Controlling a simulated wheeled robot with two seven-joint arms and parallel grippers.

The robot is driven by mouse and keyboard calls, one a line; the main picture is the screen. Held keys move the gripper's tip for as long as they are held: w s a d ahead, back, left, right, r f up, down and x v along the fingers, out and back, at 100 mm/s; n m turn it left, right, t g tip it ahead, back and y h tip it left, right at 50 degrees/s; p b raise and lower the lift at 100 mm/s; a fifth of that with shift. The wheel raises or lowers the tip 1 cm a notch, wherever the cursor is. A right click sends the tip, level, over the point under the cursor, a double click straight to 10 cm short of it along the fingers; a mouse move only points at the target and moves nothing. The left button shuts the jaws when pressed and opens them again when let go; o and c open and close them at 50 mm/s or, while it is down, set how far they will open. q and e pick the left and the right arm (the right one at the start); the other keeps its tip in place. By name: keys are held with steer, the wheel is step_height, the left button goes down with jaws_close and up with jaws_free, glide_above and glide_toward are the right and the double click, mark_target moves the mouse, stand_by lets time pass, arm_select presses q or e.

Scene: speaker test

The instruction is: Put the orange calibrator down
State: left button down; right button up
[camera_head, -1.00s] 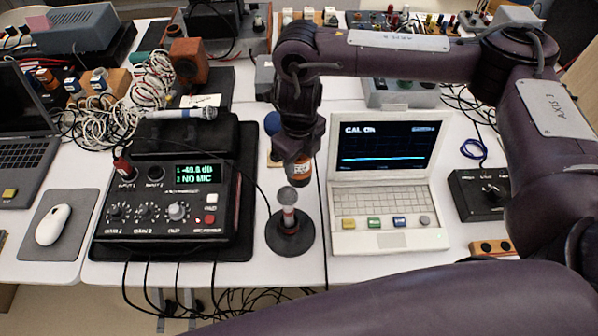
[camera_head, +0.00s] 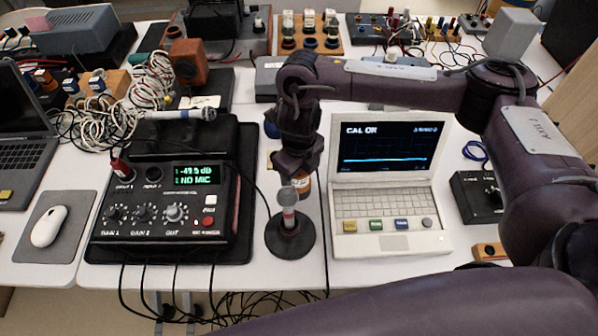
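The orange calibrator (camera_head: 304,187) is a small orange cylinder with a pale band, just below my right gripper (camera_head: 297,170). It is partly hidden behind the microphone on a round black stand (camera_head: 290,236). My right gripper reaches in from the right and appears shut on the calibrator's top, though its fingertips are hard to make out. My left gripper is not in view.
A black sound meter box (camera_head: 165,210) stands left of the stand. A white laptop (camera_head: 388,205) reading "CAL OK" stands to the right. A blue-topped item (camera_head: 271,124) is close behind my gripper's left side. Cables hang at the table's front edge.

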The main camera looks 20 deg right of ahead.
steer(key=shift+o, duration=0.4)
steer(key=shift+r, duration=0.1)
steer(key=shift+r, duration=0.3)
step_height(320, 180, up, 12)
steer(key=shift+f+p, duration=0.2)
steer(key=shift+p, duration=0.8)
